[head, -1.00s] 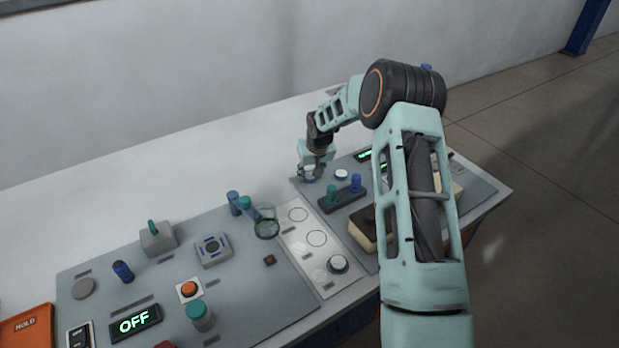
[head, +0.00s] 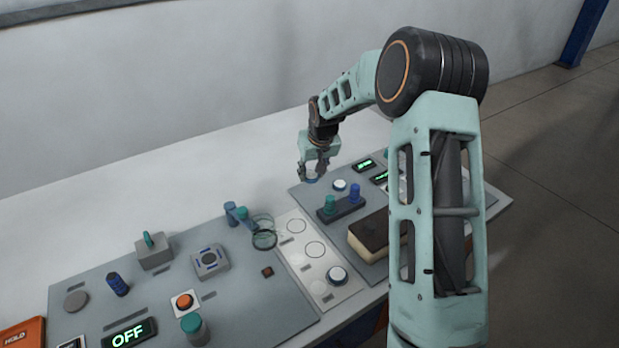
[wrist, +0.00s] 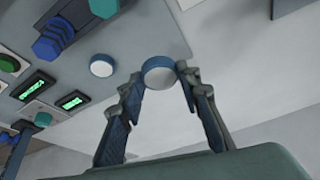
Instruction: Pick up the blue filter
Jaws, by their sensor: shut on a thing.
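The blue filter (wrist: 160,73) is a short round piece with a blue rim and a pale, whitish face. It sits between the fingertips of my gripper (wrist: 167,78) in the wrist view, and the fingers are shut on it. In the head view my gripper (head: 313,174) points down just beyond the back edge of the right panel. A bit of the blue filter (head: 311,180) shows below the fingertips there. It appears a little above the surface, with most of it hidden by the fingers.
A white button (head: 339,185) is close to my gripper. A dark block with a teal peg and a blue peg (head: 354,193) stands nearby on the right panel. Green-lit displays (head: 365,164) are at its back. The pale tabletop (head: 190,165) behind the panels is clear.

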